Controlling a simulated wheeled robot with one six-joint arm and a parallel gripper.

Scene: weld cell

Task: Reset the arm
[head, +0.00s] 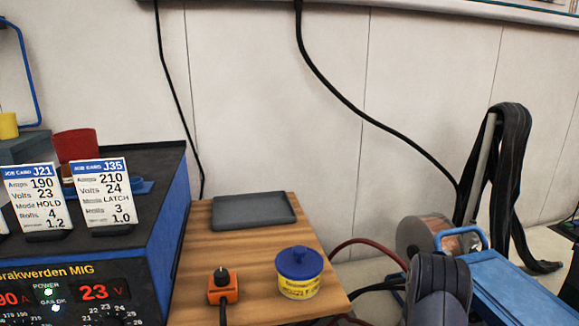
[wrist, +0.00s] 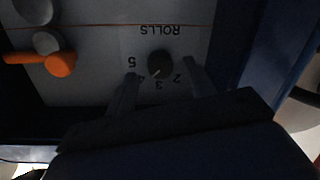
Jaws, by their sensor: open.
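In the wrist view my gripper (wrist: 160,70) is open, with one finger on each side of a small dark round knob (wrist: 159,62). The knob sits on a grey panel under the upside-down word ROLLS, with numbers around it. Its pale pointer mark appears to point towards the 4. I cannot tell whether the fingers touch the knob. Nothing else shows between the fingers. My gripper is not visible in the head view.
An orange lever (wrist: 60,63) with grey round parts lies left of the knob. In the head view the welder (head: 85,285) carries job cards J21 (head: 35,197) and J35 (head: 101,192). A wooden table (head: 245,262) holds a grey tray (head: 253,211), blue-lidded tub (head: 299,273) and orange box (head: 222,288).

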